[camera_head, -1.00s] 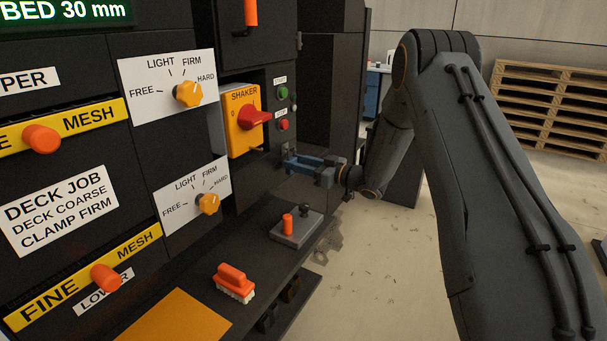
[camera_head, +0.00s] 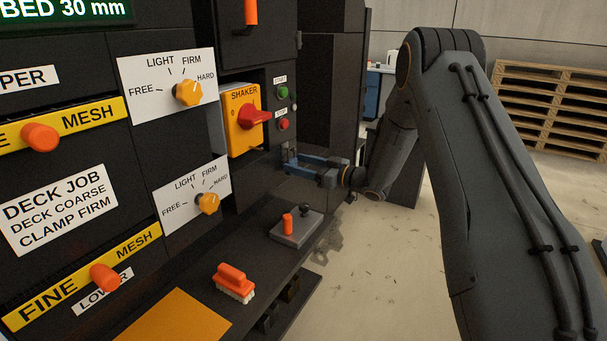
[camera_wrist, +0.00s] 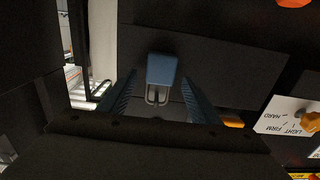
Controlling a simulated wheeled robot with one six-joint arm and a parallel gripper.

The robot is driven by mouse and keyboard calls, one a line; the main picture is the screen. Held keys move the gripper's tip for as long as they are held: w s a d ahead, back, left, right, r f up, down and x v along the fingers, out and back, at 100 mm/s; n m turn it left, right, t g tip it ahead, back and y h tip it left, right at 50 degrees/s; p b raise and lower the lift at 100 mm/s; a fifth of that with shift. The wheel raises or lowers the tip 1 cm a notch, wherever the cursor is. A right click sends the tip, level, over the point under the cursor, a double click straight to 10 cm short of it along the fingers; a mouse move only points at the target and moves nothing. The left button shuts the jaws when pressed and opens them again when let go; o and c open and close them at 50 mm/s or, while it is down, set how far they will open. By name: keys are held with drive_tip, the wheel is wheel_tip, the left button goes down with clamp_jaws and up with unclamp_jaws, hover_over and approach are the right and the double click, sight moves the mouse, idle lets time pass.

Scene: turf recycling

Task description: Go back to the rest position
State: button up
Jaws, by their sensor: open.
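My gripper (camera_head: 298,165) is at the end of my arm, level with the lower part of the black machine, just below the red stop button. Its two blue fingers stand apart in the wrist view (camera_wrist: 158,82). A small blue block with a metal loop (camera_wrist: 162,68), like a padlock, shows between and just beyond the fingertips, with a gap on each side. Whether it touches anything is hard to tell. My arm reaches in from the right.
The yellow shaker switch (camera_head: 241,120) with its red handle is left of my gripper. Below are a ledge with a grey block with an orange peg (camera_head: 296,230) and an orange brush (camera_head: 234,282). Wooden pallets (camera_head: 550,105) stand far right. The floor between is open.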

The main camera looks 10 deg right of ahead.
drive_tip(key=s+d+m+t+h+b, duration=0.1)
drive_tip(key=s+d+m+h, duration=0.3)
drive_tip(key=d+h, duration=0.45)
drive_tip(key=s+d+f+m+g+h, duration=0.25)
drive_tip(key=s+d+h, duration=0.2)
drive_tip(key=s, duration=0.55)
drive_tip(key=s+a+m+g, duration=0.1)
drive_tip(key=s+g, duration=0.2)
drive_tip(key=s, duration=0.7)
drive_tip(key=s+a+f+m+g, duration=0.1)
drive_tip(key=s+g, duration=0.2)
drive_tip(key=s, duration=0.7)
drive_tip(key=s+a+m+g+h, duration=0.1)
drive_tip(key=s+a+m+g, duration=0.1)
drive_tip(key=s, duration=0.8)
drive_tip(key=shift+s+f+g, duration=0.4)
drive_tip(key=shift+g, duration=0.25)
drive_tip(key=shift+w, duration=0.1)
